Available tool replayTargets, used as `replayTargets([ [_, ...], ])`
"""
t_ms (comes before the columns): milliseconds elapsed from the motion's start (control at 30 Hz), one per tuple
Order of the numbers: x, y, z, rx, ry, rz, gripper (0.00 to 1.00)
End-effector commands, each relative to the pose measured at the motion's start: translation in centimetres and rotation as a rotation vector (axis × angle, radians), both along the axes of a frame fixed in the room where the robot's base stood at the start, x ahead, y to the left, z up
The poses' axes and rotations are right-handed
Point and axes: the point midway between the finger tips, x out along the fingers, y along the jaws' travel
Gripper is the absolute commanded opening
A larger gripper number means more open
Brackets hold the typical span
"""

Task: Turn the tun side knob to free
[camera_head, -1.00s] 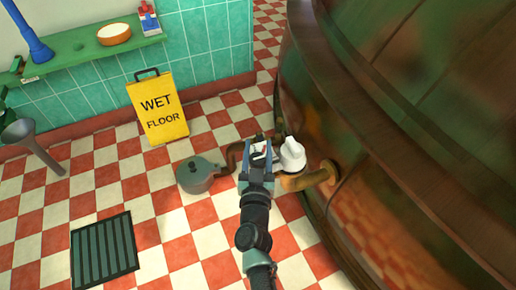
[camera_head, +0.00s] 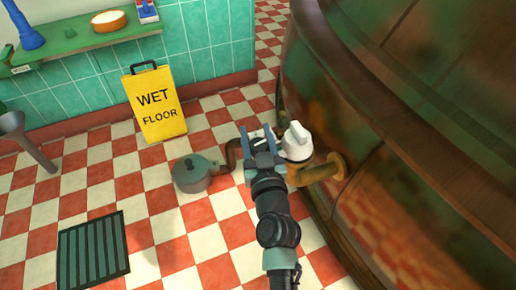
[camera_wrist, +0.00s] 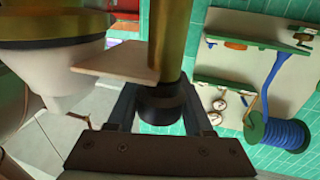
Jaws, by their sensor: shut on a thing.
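The copper tun (camera_head: 345,110) fills the right of the head view. A white knob (camera_head: 297,145) with a raised grip stands by its side, above a brass pipe (camera_head: 325,172). My gripper (camera_head: 262,138) is just left of the white knob. In the wrist view, my gripper (camera_wrist: 160,112) is shut on a dark round knob (camera_wrist: 160,101) at the end of a brass stem (camera_wrist: 167,45). A pale flat plate (camera_wrist: 115,62) sticks out beside the stem. A large white tapered body (camera_wrist: 55,75) is at the left. My wrist partly hides the held knob in the head view.
A grey-green lidded pot (camera_head: 194,175) sits on the floor left of my gripper. A yellow wet-floor sign (camera_head: 155,103) stands behind it. A floor grate (camera_head: 93,250) lies at front left. A green shelf (camera_head: 80,45) is on the wall.

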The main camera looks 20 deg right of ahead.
Motion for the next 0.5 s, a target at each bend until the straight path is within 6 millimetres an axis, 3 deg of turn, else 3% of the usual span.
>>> replayTargets([
  [33, 0.19, 0.08, -0.64, -0.004, -0.013, 0.023, 0.00],
  [500, 0.08, 0.65, -0.41, -0.006, -0.005, 0.242, 0.00],
])
